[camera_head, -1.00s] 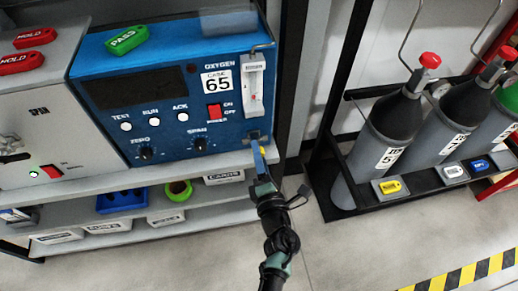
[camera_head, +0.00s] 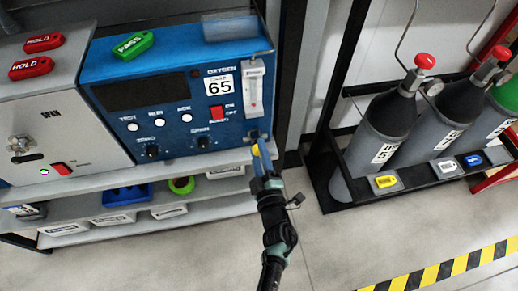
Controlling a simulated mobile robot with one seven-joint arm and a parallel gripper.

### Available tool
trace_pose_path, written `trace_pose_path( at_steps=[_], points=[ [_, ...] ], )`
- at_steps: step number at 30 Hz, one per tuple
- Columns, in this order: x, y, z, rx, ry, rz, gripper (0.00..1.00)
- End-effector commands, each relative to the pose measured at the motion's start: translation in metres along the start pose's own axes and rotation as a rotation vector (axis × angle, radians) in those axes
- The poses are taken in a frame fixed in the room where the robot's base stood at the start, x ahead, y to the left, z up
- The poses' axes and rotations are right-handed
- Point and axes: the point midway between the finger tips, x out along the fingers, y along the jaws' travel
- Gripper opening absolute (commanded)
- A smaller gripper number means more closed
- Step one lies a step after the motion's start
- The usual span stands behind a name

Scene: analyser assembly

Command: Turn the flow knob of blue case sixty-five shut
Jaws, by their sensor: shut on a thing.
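The blue case (camera_head: 176,104) marked 65 stands on the upper shelf. The flow knob (camera_head: 253,136) sits just below the tube and is mostly hidden by my gripper's fingers. My gripper (camera_head: 258,146) reaches up from below to the panel's lower right corner and is shut on the flow knob. The float in the tube is too small to read clearly.
A grey case (camera_head: 62,125) with two red HOLD tags stands to the left. A green PASS tag (camera_head: 133,45) lies on the blue case. Gas cylinders (camera_head: 378,135) stand in a black rack at the right. Open floor lies in front.

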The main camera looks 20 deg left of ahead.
Motion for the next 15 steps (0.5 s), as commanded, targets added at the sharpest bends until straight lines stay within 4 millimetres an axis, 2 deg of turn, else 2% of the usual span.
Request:
trace_pose_path(
  at_steps=[15],
  points=[
    [-0.0004,-0.0005,0.0005,0.102,-0.001,0.000,0.00]
  ],
)
